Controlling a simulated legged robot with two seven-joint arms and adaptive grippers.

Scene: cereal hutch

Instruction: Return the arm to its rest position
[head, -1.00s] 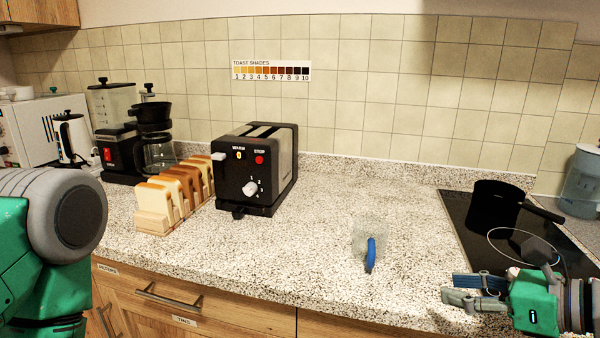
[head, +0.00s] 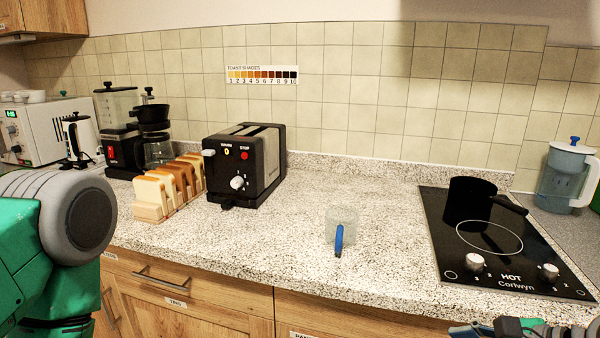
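My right gripper (head: 497,328) shows only in part at the bottom right edge of the head view, in front of the counter and below the hob. Its fingers are mostly cut off, so its opening cannot be read. My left arm (head: 60,240) fills the lower left; its gripper is outside the picture. A clear cup with a blue handle (head: 339,238) stands on the counter, apart from my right gripper.
A black toaster (head: 243,165), a rack of toast slices (head: 150,200) and a coffee maker (head: 118,150) stand left. A hob (head: 455,250) with a black pan (head: 471,200) and a pitcher (head: 568,178) are right. The counter's middle (head: 370,195) is mostly clear.

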